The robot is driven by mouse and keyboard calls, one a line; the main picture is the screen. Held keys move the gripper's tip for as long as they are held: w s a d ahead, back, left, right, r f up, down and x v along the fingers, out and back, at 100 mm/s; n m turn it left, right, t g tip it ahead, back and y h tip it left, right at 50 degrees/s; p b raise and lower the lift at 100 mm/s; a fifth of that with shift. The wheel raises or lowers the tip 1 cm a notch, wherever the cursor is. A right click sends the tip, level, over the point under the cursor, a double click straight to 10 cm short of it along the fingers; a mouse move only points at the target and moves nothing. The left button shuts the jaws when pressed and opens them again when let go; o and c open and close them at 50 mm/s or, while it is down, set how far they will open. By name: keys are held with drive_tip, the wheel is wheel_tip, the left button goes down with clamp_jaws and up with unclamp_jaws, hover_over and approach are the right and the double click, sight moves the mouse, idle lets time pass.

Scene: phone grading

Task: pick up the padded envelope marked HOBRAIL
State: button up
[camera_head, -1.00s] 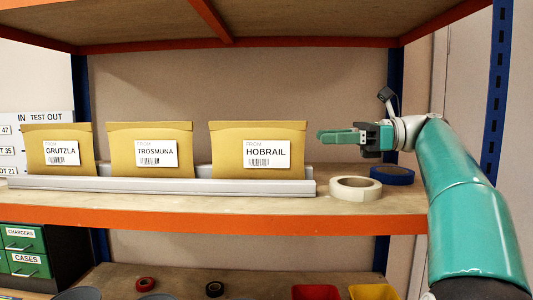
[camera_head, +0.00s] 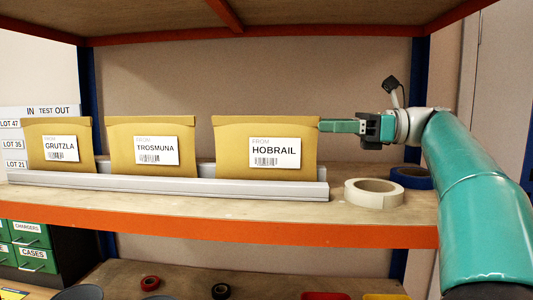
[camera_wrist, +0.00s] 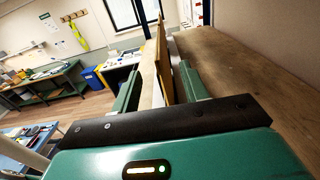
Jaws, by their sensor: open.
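The padded envelope marked HOBRAIL (camera_head: 235,155) is tan, with a white label. It stands upright at the right end of a row of three in a grey rack (camera_head: 180,187) on the shelf. My gripper (camera_head: 322,126) is at its upper right edge, coming from the right. In the wrist view, the teal fingers (camera_wrist: 160,88) are apart, and tan envelope edges (camera_wrist: 162,55) show edge-on in the gap between and beyond them. I cannot tell whether either finger touches. The envelope's lower part is hidden behind the rack's front rail.
Envelopes marked TROSMUNA (camera_head: 122,150) and GRUTZLA (camera_head: 35,145) stand to the left. A cream tape roll (camera_head: 374,199) and a blue roll (camera_head: 412,183) lie on the shelf below my gripper. An orange-edged shelf (camera_head: 250,40) is overhead.

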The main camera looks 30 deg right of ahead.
sight(298, 124)
drive_tip(key=x, duration=0.6)
drive_tip(key=shift+w+a, duration=0.25)
drive_tip(key=shift+a, duration=0.05)
drive_tip(key=shift+c, duration=0.5)
clamp_jaws()
